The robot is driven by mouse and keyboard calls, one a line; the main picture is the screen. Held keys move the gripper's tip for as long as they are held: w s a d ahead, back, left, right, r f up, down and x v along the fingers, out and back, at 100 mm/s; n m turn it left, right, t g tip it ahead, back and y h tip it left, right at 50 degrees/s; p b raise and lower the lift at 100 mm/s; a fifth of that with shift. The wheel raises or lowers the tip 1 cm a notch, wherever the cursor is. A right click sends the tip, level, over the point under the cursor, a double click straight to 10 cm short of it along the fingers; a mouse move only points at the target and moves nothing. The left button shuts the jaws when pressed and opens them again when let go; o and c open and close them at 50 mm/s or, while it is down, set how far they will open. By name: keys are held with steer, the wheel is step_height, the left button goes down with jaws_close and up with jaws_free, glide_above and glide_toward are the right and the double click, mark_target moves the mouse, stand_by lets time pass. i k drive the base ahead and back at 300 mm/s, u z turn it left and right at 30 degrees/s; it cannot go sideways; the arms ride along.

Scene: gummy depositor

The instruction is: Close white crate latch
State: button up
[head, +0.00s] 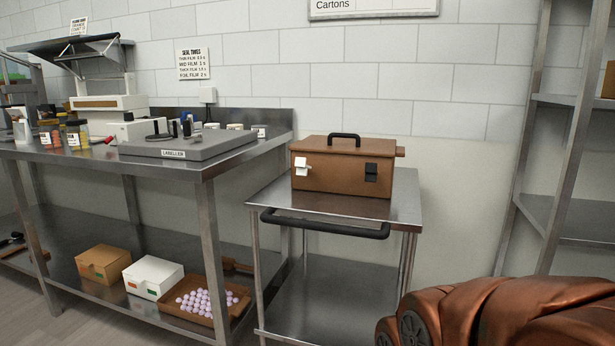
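A brown crate (328,179) with a black top handle (344,137) stands upright on a small steel cart. Its front carries two latches. The white latch (302,166) is at the front left and sticks out from the face, looking raised or open. The black latch (371,173) is at the front right and looks flat against the face. A copper-coloured part of my own arm (500,312) fills the lower right corner. My gripper's fingers do not show.
The steel cart (275,193) has a black push bar (325,228) in front. A steel bench (205,170) with a labeller (190,143) stands at left. Steel shelving (580,215) stands at right. Cartons and a tray lie on the bench's lower shelf.

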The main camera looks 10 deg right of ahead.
mark_target(302, 168)
steer(key=u, duration=0.45)
steer(key=k, duration=0.1)
steer(key=z, duration=1.1)
steer(key=i, duration=0.65)
steer(key=u, duration=2.1)
